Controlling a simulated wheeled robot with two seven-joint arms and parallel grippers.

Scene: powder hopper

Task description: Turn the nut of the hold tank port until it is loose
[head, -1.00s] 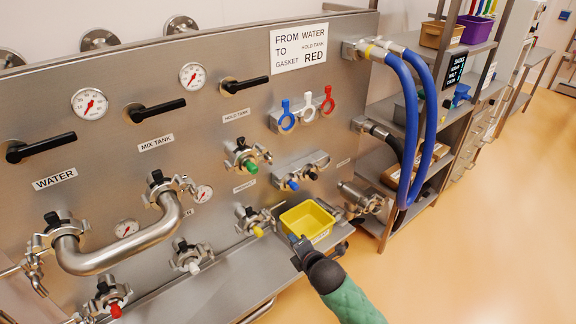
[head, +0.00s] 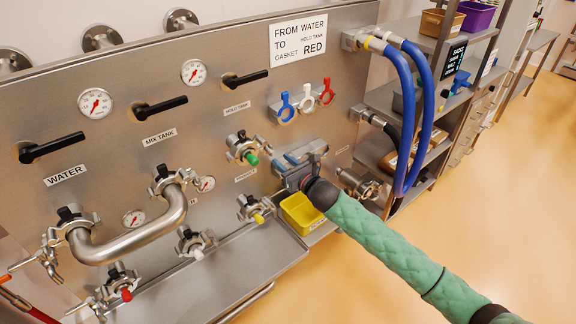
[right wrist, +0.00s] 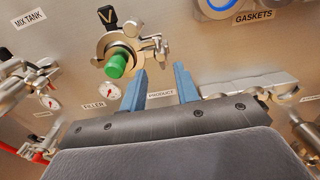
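The hold tank port (head: 241,149) is a steel clamped fitting with a green cap (head: 251,160), below the HOLD TANK label on the panel. In the right wrist view the port (right wrist: 116,46) is above the fingers, its green cap (right wrist: 117,65) facing me. Clamp hardware with a nut (right wrist: 157,43) sticks out at the port's right side. My right gripper (head: 284,162) is right of and slightly below the port. Its two blue fingers (right wrist: 159,82) are open and empty, apart from the nut. My left gripper is not in view.
A yellow bin (head: 301,214) sits on the ledge below my right gripper. A bent steel pipe (head: 135,245) joins two ports at the left. Blue hoses (head: 426,110) hang at the right. Colored gasket hooks (head: 307,100) are above the gripper.

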